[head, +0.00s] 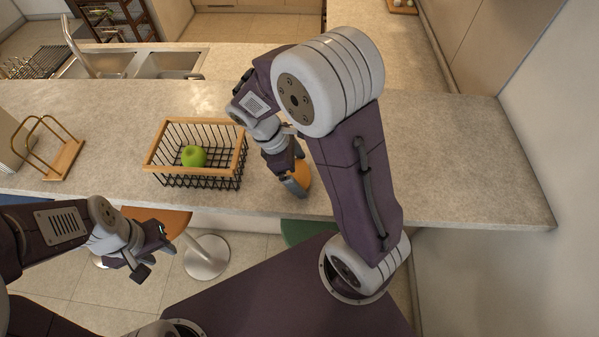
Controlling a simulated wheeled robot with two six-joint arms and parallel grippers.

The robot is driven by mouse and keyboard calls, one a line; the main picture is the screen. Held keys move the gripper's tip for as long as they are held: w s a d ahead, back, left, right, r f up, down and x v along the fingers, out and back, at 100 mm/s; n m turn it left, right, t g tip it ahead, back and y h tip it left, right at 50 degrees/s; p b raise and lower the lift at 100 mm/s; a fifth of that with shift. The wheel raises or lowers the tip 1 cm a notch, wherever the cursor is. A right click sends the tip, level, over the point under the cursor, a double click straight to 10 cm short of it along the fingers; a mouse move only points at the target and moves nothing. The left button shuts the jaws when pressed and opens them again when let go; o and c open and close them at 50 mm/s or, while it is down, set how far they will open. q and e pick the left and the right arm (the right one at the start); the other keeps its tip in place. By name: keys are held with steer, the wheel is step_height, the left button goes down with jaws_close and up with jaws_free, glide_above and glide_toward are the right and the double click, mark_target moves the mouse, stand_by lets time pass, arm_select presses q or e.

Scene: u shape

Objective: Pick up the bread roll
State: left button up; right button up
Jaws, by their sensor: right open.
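The bread roll (303,174) appears as a rounded orange-brown shape on the counter, right of the wire basket. It is partly hidden behind my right gripper. My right gripper (295,186) points down at the roll, with its jaws open. A finger overlaps the roll in the picture; I cannot tell whether it touches or whether the roll is between the fingers. My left gripper (153,257) is open and empty, in front of the counter and below its top, with its two fingers spread.
A black wire basket with a wooden rim (160,143) holds a green apple (193,156). A wooden rack (62,160) stands at the left. A sink (160,64) lies behind. An orange stool (160,219) and a green stool (305,232) stand at the front edge. The counter's right part (470,170) is clear.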

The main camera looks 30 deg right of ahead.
mark_target(305, 170)
steer(key=shift+s+f, duration=0.1)
steer(key=shift+f, duration=0.1)
steer(key=shift+d, duration=0.1)
steer(key=c, duration=1.2)
steer(key=shift+r, duration=0.55)
step_height(305, 170, up, 3)
steer(key=shift+r+b, duration=0.1)
steer(key=shift+b, duration=0.25)
steer(key=shift+s+r+b, duration=0.3)
steer(key=shift+s+r, duration=0.8)
steer(key=shift+s, duration=0.85)
steer(key=shift+s+r+b, duration=0.25)
steer(key=shift+s+r, duration=0.9)
steer(key=shift+s, duration=0.75)
steer(key=shift+s+r+b, duration=0.3)
steer(key=shift+s+r, duration=0.8)
steer(key=shift+s, duration=0.85)
